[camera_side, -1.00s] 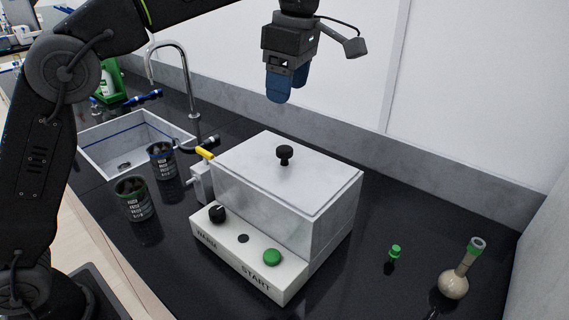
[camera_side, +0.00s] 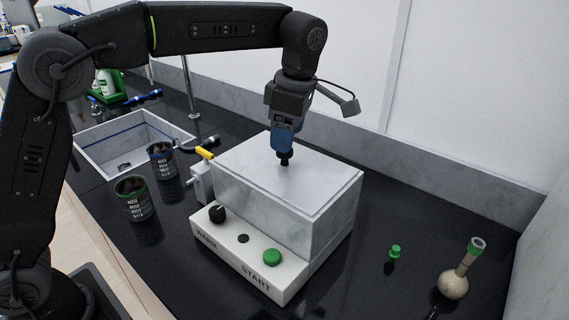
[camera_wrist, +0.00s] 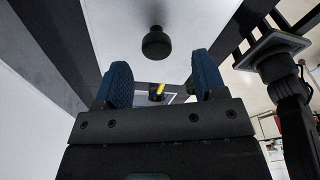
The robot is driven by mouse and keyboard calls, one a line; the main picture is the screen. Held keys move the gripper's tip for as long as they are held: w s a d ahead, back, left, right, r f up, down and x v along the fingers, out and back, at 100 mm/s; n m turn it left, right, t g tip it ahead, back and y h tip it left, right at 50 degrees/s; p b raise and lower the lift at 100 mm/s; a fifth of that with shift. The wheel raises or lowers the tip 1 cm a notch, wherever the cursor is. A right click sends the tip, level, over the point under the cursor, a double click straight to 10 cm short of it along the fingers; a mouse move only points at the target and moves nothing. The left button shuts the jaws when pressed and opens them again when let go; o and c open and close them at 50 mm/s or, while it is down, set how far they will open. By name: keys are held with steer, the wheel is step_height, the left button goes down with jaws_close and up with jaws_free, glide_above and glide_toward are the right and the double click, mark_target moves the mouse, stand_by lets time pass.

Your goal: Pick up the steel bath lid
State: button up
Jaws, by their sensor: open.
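The steel bath lid (camera_side: 255,175) lies flat on top of the bath box (camera_side: 335,225), with a black knob (camera_side: 284,160) at its middle. In the wrist view the lid (camera_wrist: 115,25) and its round black knob (camera_wrist: 156,44) show too. My gripper (camera_side: 284,149) points down right over the knob, its blue fingers hiding the knob's upper part in the side view. In the wrist view my gripper (camera_wrist: 161,80) is open and empty, and the knob appears beyond the gap between the fingertips. I cannot tell whether the fingers reach around the knob.
The bath's front panel has a green button (camera_side: 272,257) and a black dial (camera_side: 217,214). A yellow-handled valve (camera_side: 205,153) is at its left. Two dark cans (camera_side: 134,198) (camera_side: 161,160) stand near the sink (camera_side: 100,140).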

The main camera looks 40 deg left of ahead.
mark_target(285, 158)
steer(key=f, duration=0.4)
steer(key=shift+a+f, duration=0.4)
steer(key=c, duration=1.1)
steer(key=shift+o, duration=0.2)
steer(key=shift+r, duration=0.2)
